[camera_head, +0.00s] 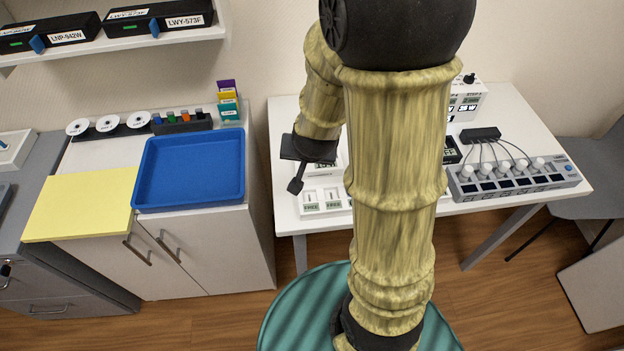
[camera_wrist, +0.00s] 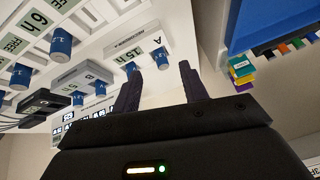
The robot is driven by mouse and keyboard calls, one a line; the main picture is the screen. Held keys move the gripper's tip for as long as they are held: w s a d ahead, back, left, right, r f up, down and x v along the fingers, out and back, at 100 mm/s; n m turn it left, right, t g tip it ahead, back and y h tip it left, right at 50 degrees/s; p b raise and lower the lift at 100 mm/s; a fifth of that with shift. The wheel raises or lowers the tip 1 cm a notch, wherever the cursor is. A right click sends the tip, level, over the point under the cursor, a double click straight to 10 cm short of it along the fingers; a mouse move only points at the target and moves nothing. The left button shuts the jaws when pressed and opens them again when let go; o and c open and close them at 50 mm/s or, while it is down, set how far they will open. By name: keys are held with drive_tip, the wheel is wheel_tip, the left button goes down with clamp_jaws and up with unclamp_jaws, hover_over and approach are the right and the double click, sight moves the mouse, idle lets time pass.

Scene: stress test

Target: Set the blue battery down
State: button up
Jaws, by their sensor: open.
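In the wrist view a blue battery (camera_wrist: 160,59) stands at a white recorder marked A (camera_wrist: 133,50), whose label reads 15 h. My gripper (camera_wrist: 161,68) is open, with one dark finger on each side of an empty gap. Other blue batteries, such as one at upper left (camera_wrist: 60,44), stand at neighbouring units. In the head view my gripper (camera_head: 297,181) is over the left part of the white table (camera_head: 285,140). My arm hides the middle of that table, and I cannot make out the battery there.
A white unit with FREE displays (camera_head: 322,204) lies by the table's front edge. A grey charger with several round knobs (camera_head: 515,181) and a black box (camera_head: 480,133) are at right. A blue tray (camera_head: 192,203) and yellow board (camera_head: 80,205) lie on the left cabinet.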

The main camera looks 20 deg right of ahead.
drive_tip(key=s+a+r+n+g, duration=0.1)
drive_tip(key=s+n, duration=0.1)
drive_tip(key=s, duration=0.2)
drive_tip(key=s+a+r+n+g+y, duration=0.1)
drive_tip(key=s+n+g, duration=0.1)
drive_tip(key=s, duration=0.3)
drive_tip(key=shift+s+r+n+g, duration=0.2)
drive_tip(key=shift+r+n+g, duration=0.15)
drive_tip(key=shift+n, duration=0.15)
